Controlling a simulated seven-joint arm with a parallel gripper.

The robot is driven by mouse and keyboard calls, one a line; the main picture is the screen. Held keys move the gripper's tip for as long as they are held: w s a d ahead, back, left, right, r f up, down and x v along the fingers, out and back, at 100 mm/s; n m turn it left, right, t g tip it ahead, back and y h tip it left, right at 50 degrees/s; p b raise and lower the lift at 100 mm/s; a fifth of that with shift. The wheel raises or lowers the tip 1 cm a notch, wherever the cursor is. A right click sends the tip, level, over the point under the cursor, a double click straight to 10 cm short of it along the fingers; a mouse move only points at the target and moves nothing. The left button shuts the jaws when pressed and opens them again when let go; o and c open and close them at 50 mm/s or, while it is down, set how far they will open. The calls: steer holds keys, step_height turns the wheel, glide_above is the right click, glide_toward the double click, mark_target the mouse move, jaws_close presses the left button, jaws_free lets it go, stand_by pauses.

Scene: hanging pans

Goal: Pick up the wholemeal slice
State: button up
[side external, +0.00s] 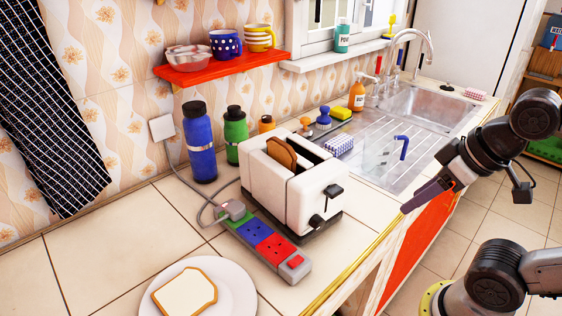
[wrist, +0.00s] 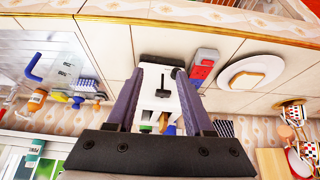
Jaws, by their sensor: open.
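A brown slice (side external: 281,153), which looks like the wholemeal one, stands upright in a slot of the white toaster (side external: 318,190), its top edge showing above the slot. A pale slice with a brown crust (side external: 186,293) lies flat on a white plate (side external: 240,292) in the near foreground. My gripper (side external: 408,208) is open and empty, in the air to the right of the toaster and apart from it. In the wrist view, the toaster (wrist: 157,74) shows between my spread fingers, and the brown slice is largely hidden there.
A power strip (side external: 268,243) with a grey plug lies beside the toaster. Blue (side external: 199,142) and green (side external: 235,135) bottles stand behind it. A sink (side external: 425,108) with a drainer is at the back right. A red shelf (side external: 222,69) with cups hangs on the wall.

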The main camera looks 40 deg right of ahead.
steer(key=w+a+r+m, duration=0.1)
steer(key=w+r, duration=0.6)
steer(key=w, duration=0.2)
steer(key=w+r+m, duration=0.1)
steer(key=w+r, duration=0.6)
steer(key=w, duration=0.3)
steer(key=n+g, duration=0.1)
glide_above(282, 142)
steer(key=s, duration=0.2)
step_height(282, 142, down, 10)
steer(key=shift+r, duration=0.15)
steer(key=shift+x, duration=3.2)
steer(key=shift+f, duration=0.25)
